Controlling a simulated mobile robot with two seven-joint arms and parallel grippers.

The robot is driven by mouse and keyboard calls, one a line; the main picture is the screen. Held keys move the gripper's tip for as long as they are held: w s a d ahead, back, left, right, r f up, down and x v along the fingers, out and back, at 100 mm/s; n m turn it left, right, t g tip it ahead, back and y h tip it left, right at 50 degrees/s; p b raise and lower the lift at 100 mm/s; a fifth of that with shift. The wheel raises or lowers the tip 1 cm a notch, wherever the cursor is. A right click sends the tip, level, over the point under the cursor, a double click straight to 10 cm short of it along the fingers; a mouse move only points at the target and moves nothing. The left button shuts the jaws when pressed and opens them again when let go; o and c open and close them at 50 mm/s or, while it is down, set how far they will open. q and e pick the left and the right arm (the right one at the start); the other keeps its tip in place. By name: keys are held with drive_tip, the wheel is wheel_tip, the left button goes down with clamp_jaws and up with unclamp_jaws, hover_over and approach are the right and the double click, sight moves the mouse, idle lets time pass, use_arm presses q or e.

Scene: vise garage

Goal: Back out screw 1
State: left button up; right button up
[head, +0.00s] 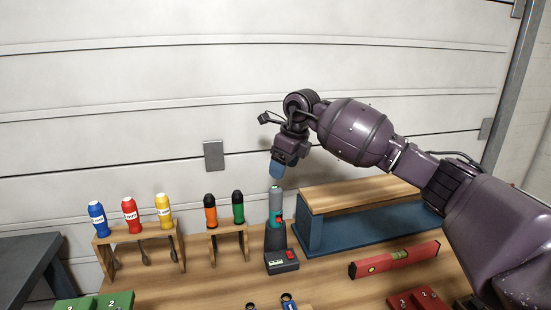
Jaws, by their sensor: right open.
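My right gripper (277,172) points down with its fingers just above a grey power screwdriver (276,203) that stands upright in a black dock (281,262). The jaws are open, and I cannot make out anything between them. A green block (95,302) with number marks, one of them a 2, is cut off at the bottom left. A red block (420,300) with number marks is at the bottom right. I cannot clearly make out screw 1. My left gripper is not in view.
A wooden rack (140,247) holds blue, red and yellow handled tools; a smaller rack (229,236) holds orange and black-green ones. A blue stand with a wooden top (370,191) is right of the dock. A red level (394,260) lies in front. Small items sit at the bottom edge.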

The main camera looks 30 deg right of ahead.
sight(278, 188)
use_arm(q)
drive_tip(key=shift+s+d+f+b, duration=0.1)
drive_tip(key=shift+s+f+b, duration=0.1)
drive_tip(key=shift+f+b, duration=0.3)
use_arm(e)
drive_tip(key=x, duration=1)
drive_tip(key=shift+s+f, duration=0.2)
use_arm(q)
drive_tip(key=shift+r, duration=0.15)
use_arm(e)
drive_tip(key=c, duration=1.2)
drive_tip(key=o, duration=0.5)
drive_tip(key=shift+c, duration=1.2)
drive_tip(key=shift+r, duration=0.1)
drive_tip(key=shift+c, duration=0.5)
